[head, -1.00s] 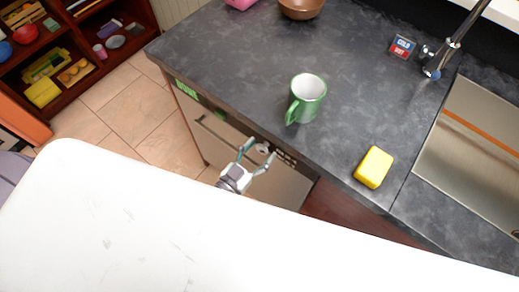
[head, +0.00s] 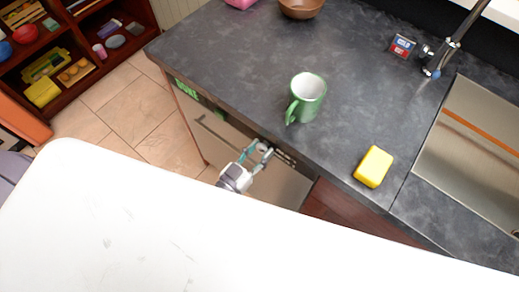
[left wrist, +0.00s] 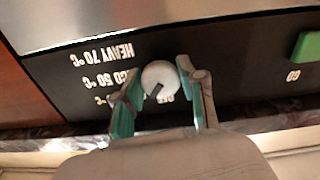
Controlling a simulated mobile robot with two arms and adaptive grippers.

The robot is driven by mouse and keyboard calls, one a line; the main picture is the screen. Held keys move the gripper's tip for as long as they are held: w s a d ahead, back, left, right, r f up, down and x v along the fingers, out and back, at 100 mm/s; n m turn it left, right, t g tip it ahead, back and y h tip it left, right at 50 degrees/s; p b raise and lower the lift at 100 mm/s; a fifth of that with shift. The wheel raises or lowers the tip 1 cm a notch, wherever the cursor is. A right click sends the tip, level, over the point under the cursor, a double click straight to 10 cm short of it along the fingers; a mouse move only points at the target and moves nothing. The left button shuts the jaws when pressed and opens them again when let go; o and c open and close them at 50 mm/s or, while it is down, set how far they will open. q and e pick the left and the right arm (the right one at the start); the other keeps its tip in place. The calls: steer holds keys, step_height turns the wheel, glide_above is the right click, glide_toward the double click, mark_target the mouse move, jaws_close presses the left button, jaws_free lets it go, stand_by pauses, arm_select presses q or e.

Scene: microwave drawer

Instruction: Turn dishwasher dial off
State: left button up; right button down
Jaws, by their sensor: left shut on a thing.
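The dishwasher (head: 262,182) stands under the grey counter, with its control panel along the top of its front. Its white round dial (left wrist: 160,80) has a dark pointer mark and sits on the black panel in the left wrist view. My left gripper (head: 263,151) is at the panel, its fingers closed around the dial. In the left wrist view the green-padded fingertips of the left gripper (left wrist: 158,84) lie on either side of the dial. The panel labels (left wrist: 101,68) appear upside down beside it. In the head view the dial is mostly hidden by the fingers.
A green mug (head: 306,97), a yellow sponge (head: 373,167) and a brown bowl (head: 301,8) stand on the counter (head: 230,60) above. A steel sink (head: 470,150) is at the right. A green button (left wrist: 306,46) is at the panel's right in the wrist view.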

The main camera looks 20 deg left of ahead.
arm_select(q)
steer(key=n, duration=0.4)
steer(key=shift+d+n, duration=0.1)
steer(key=shift+n, duration=1.5)
steer(key=o, duration=1.1)
steer(key=v, duration=1.2)
steer(key=shift+r, duration=0.1)
